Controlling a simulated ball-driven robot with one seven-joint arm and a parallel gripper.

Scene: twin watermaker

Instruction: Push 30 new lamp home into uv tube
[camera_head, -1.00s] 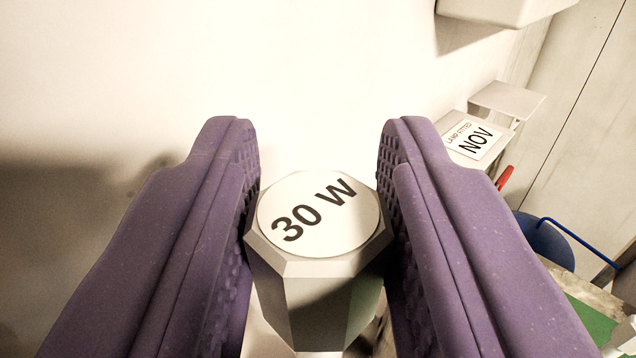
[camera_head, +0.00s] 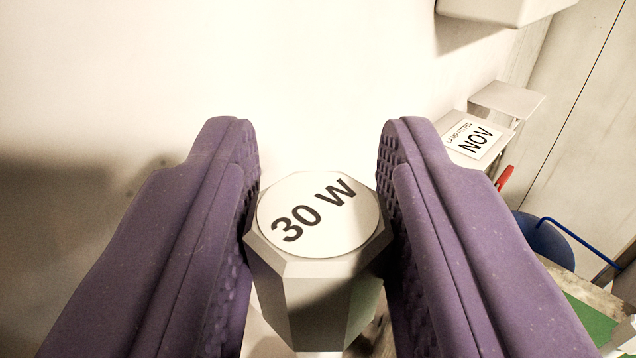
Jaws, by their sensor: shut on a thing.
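The 30 W lamp (camera_head: 318,290) shows its grey many-sided cap with a white round label reading "30 W". My gripper (camera_head: 318,190) has two purple padded fingers, one on each side of the cap, and is shut on it. The lower part of the lamp is hidden below its cap and behind the fingers. The UV tube cannot be made out; if it lies below the cap, it is hidden.
A pale wall fills the back. At right are a "LAMP FITTED NOV" card (camera_head: 474,138) on a grey holder, a red handle (camera_head: 504,178), a blue round thing with a blue rod (camera_head: 545,238), and a green surface (camera_head: 592,318). A pale box (camera_head: 505,10) juts out at top right.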

